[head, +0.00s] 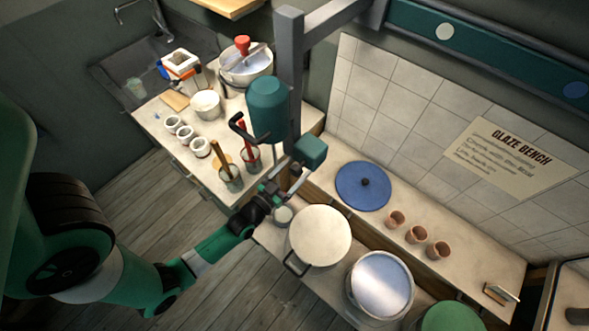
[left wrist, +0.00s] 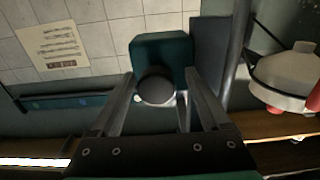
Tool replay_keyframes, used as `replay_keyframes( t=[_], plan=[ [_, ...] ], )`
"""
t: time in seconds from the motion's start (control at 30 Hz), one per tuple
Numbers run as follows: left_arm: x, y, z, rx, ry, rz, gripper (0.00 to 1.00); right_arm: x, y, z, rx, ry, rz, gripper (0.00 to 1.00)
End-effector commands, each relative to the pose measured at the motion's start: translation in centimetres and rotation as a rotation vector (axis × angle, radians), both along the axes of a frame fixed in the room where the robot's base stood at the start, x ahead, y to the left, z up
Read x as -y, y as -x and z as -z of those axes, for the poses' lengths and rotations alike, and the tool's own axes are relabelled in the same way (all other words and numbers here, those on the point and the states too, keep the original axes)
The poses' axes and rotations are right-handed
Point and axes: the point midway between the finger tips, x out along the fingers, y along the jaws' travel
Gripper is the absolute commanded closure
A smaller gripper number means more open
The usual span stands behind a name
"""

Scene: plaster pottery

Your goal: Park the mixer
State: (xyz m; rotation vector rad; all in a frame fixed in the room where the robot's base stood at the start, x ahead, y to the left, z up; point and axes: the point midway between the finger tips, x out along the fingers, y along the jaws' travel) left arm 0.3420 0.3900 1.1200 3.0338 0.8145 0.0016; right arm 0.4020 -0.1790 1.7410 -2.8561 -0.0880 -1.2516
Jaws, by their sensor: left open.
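The mixer has a teal motor housing (head: 268,103) with a black bent handle (head: 243,130), beside a grey upright column (head: 291,70). A teal box (head: 311,150) sits at the column's lower right. The left wrist view shows this box (left wrist: 160,50) with a round dark knob (left wrist: 155,88) facing the camera. My left gripper (head: 292,178) is open just below the box. In the left wrist view its fingers (left wrist: 160,88) stand on either side of the knob, with gaps showing; contact cannot be told. The mixer's lower end is hidden. My right gripper is not in view.
A cream round bucket top (head: 320,235) and a silvery bucket (head: 381,284) stand below right of my gripper. A blue disc (head: 362,186) and clay cups (head: 416,234) are on the bench. Tool cups (head: 230,178) and white pots (head: 200,147) crowd the left counter.

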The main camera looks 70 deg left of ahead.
Motion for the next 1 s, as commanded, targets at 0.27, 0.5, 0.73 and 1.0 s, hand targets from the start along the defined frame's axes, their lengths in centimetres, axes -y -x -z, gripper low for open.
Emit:
replay_keyframes(
  t=[0.27,0.5,0.73,1.0],
  plan=[
    [2.5,4.2,0.2,-0.005,0.003,0.001,0.2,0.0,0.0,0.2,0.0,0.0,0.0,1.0],
    [5.1,8.6,0.1,-0.002,0.002,0.003,0.2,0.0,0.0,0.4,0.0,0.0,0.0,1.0],
    [5.8,10.0,0.0,0.0,0.0,-0.001,0.2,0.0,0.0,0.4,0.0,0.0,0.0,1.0],
    [5.7,10.0,0.0,0.0,0.0,-0.001,0.2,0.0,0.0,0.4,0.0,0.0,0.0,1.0]
  ],
)
